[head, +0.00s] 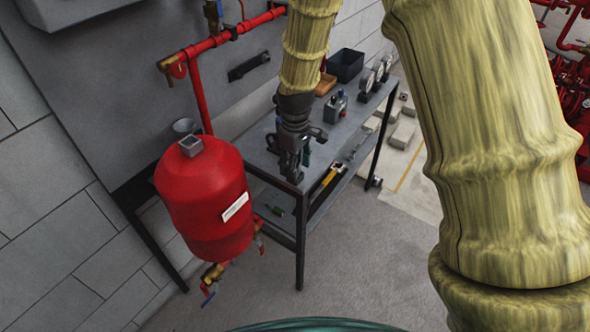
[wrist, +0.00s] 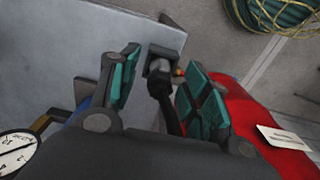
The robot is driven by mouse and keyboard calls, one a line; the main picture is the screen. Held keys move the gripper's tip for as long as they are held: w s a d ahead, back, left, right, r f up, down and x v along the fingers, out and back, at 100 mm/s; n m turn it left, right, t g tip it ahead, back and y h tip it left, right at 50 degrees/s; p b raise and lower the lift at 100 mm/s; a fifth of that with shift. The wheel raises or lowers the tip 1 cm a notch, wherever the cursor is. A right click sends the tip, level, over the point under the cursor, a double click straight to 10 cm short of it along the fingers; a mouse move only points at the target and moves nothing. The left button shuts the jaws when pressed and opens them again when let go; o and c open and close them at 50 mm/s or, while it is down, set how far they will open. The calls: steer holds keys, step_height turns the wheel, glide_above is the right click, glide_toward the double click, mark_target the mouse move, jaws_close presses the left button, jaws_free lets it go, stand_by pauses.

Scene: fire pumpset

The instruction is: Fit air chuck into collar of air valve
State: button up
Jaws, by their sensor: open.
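My gripper (head: 292,168) points down over the near end of the grey bench. In the wrist view its two teal-padded fingers (wrist: 157,88) are open. Between them is a dark piece with a squarish grey head (wrist: 165,62) and a black stem; I cannot tell for sure whether it is the air chuck, nor whether the pads touch it. I cannot make out the air valve's collar for certain.
The bench (head: 262,158) carries a grey box with a red button (head: 336,106), gauges (head: 368,84) and a black bin (head: 346,65). A yellow-handled tool (head: 330,177) lies on its lower shelf. Red pipe (head: 205,95) runs behind.

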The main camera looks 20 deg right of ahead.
steer(key=shift+c, duration=0.5)
jaws_close()
